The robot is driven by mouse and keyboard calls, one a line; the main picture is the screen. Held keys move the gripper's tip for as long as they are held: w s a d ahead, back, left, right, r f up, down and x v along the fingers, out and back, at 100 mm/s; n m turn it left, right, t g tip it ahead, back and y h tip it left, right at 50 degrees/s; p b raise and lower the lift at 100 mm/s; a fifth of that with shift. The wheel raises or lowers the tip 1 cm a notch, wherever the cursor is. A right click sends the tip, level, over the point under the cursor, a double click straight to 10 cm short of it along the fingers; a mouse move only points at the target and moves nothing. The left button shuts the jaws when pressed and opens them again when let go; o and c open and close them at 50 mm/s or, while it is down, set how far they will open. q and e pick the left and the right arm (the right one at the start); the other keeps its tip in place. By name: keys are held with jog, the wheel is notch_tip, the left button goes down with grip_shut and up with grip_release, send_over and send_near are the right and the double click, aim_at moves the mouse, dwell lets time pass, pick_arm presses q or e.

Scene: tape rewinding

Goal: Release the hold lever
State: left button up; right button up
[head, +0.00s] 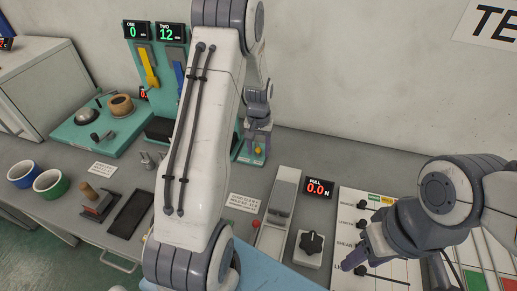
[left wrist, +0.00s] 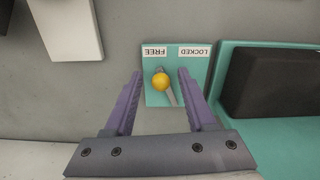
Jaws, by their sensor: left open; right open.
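The hold lever has a yellow ball knob (left wrist: 160,81) on a short grey rod and stands on a small teal plate (left wrist: 154,99) marked FREE and LOCKED. In the left wrist view the knob appears on the FREE side. In the head view the knob (head: 258,150) shows just below my left gripper (head: 257,143). My left gripper (left wrist: 158,85) is open, with its purple fingers on either side of the lever and no clear contact. My right gripper (head: 349,263) is open over the front right of the bench, apart from the lever.
A teal machine (head: 100,133) with ONE and TWO displays stands at the back left. A dark block on teal (left wrist: 272,82) is close beside the lever plate. A PULL display (head: 317,188), a grey rail (head: 277,215) and a knob panel (head: 350,210) are to the right.

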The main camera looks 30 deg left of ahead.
aim_at(259, 148)
pick_arm(q)
notch_tip(259, 148, up, 10)
jog(key=shift+r+b, duration=0.2)
jog(key=shift+b, duration=0.35)
jog(key=s+d+r+m, duration=0.3)
jog(key=s+d, duration=0.2)
jog(key=d, duration=0.5)
jog(key=s+d+r+m, duration=0.25)
jog(key=s+d, duration=0.25)
jog(key=d, duration=0.5)
jog(key=s+d+m, duration=0.2)
jog(key=s+d, duration=0.1)
jog(key=s, duration=0.5)
jog(key=s+d+m+h, duration=0.1)
jog(key=s+d+m, duration=0.2)
jog(key=s, duration=0.5)
jog(key=shift+d+m, duration=0.15)
jog(key=shift+m, duration=0.2)
